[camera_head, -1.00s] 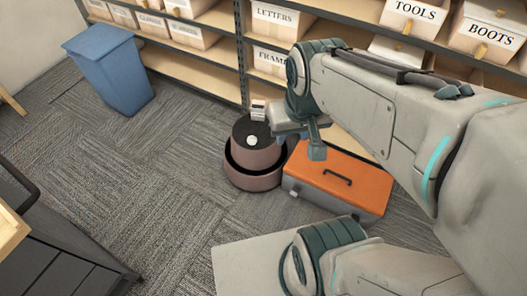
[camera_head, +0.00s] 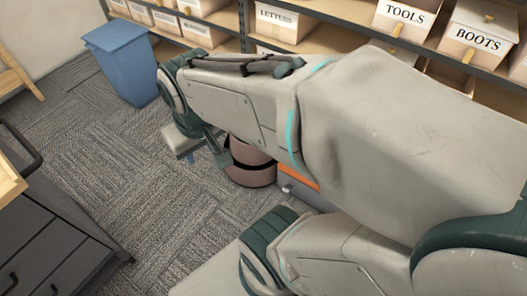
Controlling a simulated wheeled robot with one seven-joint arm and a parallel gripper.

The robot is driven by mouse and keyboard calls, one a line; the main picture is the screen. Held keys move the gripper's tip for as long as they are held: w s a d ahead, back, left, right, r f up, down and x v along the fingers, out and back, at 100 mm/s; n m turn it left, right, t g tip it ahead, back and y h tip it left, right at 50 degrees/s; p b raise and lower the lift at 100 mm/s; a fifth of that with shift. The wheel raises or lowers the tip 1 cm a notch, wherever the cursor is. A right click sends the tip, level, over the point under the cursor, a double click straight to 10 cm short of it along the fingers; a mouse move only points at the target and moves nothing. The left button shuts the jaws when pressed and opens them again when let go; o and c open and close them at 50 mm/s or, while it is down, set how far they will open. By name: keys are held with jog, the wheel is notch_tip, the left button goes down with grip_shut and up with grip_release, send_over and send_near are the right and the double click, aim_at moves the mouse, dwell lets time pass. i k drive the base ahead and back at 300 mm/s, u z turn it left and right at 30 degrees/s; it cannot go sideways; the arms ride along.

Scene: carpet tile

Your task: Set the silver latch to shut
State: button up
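The toolbox (camera_head: 307,179), with an orange lid and a grey body, is mostly hidden behind my arm; only its left end shows. A small pale silvery piece (camera_head: 287,189) on its grey front may be the silver latch; it is too small to tell its position. My gripper (camera_head: 201,154) is above the carpet, left of the toolbox in the picture and apart from it. Its fingers are small and partly covered by my arm, so I cannot tell whether they are open. I see nothing held in it.
A round pinkish-brown container (camera_head: 252,165) stands on the carpet just left of the toolbox. A blue bin (camera_head: 127,65) stands farther back at left. Shelves with labelled boxes (camera_head: 404,15) line the back. A dark drawer cabinet (camera_head: 50,245) is at lower left. Open carpet lies between.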

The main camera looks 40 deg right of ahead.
aim_at(288, 187)
jog(key=k, duration=0.6)
jog(key=z, duration=0.7)
jog(key=i, duration=0.5)
jog(key=z, duration=0.05)
